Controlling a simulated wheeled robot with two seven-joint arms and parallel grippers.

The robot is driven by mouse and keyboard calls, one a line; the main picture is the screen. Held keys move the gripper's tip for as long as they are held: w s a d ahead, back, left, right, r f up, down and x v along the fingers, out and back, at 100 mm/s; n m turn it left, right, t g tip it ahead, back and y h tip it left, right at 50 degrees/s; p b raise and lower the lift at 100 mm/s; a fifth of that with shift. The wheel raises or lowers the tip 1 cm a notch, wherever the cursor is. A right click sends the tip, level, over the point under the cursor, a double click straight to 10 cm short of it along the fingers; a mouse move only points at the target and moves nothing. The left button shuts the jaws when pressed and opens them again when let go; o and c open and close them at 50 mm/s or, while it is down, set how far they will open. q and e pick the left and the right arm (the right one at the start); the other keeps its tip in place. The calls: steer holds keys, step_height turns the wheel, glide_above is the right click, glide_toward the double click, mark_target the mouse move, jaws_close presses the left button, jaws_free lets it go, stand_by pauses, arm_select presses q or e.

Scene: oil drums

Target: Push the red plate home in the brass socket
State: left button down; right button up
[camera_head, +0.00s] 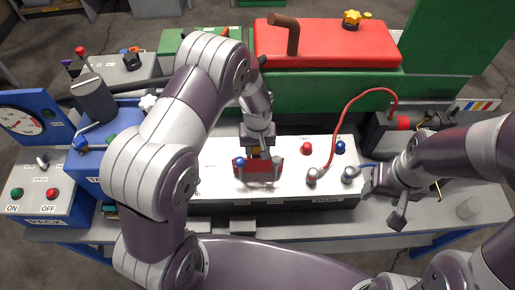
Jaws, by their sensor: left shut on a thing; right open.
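The red plate (261,171) is at the middle of the white panel, below my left gripper (258,163). My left gripper reaches down over the panel and is shut on the red plate. A small yellow-brass patch shows just above the plate at the gripper. I cannot tell whether it is the brass socket, and the gripper and plate hide how the two meet. My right gripper (387,203) is open and empty, at the right end of the panel near the bench's front edge.
A white panel (215,177) carries red and blue knobs. A red cable (340,121) arches up from its right part. A red-topped green machine (325,45) stands behind. A blue ON/OFF box (33,196) is at left.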

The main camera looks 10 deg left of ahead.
arm_select(q)
steer(key=shift+f, duration=0.15)
steer(key=c, duration=0.5)
jaws_free()
step_height(320, 180, up, 13)
steer(key=shift+f+b, duration=0.1)
steer(key=shift+b, duration=1)
steer(key=s+a+m, duration=0.1)
steer(key=s+a, duration=0.1)
steer(key=s, duration=0.2)
steer(key=s+a+m+t, duration=0.1)
steer(key=s+a, duration=0.1)
steer(key=s, duration=0.3)
steer(key=s+a+r+m, duration=0.1)
steer(key=s, duration=0.3)
steer(key=shift+s+a, duration=0.35)
steer(key=shift+a, duration=0.05)
